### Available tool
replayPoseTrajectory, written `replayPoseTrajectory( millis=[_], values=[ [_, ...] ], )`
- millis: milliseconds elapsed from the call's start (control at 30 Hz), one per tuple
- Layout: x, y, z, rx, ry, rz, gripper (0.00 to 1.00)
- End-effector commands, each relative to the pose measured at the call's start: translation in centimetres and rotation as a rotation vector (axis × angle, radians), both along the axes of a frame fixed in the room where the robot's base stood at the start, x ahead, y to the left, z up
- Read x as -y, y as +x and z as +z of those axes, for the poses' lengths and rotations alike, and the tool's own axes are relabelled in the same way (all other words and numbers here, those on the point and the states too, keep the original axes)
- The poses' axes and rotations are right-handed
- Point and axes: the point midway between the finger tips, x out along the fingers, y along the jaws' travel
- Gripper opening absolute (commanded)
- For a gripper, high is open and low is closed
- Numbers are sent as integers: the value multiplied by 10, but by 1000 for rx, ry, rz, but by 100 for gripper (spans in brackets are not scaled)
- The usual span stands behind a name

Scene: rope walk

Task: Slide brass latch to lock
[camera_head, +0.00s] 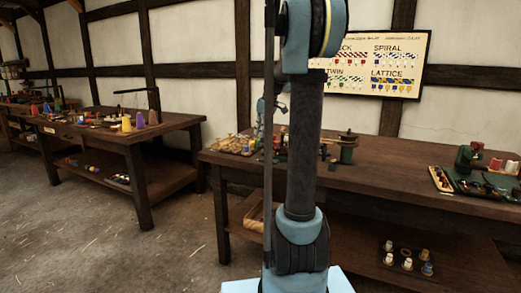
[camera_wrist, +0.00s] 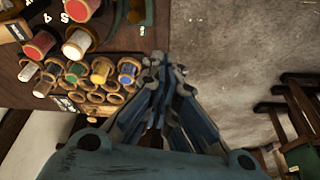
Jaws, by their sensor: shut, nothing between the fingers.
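I cannot make out a brass latch in either view; it may be hidden or too small to tell. My gripper (camera_wrist: 160,66) is shut and empty in the wrist view, its fingertips together near the table's edge, to the right of several coloured bobbins. In the head view my arm covers the middle of the picture and hides part of the bench behind it.
The wooden bench (camera_head: 390,183) holds small green devices and a tray (camera_head: 440,179) at right. In the wrist view, a rack of round holders (camera_wrist: 97,97) lies left of my fingers; bare floor (camera_wrist: 235,50) shows at right. Another table (camera_head: 130,138) stands at left.

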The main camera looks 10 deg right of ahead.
Motion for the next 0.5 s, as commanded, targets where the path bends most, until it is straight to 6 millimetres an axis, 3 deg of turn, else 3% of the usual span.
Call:
replayPoseTrajectory(
  millis=[33,200,500],
  values=[
    [2,15,0,6,2,17,0],
    [7,46,0,21,6,65,0],
    [9,57,0,27,7,84,0]
  ],
)
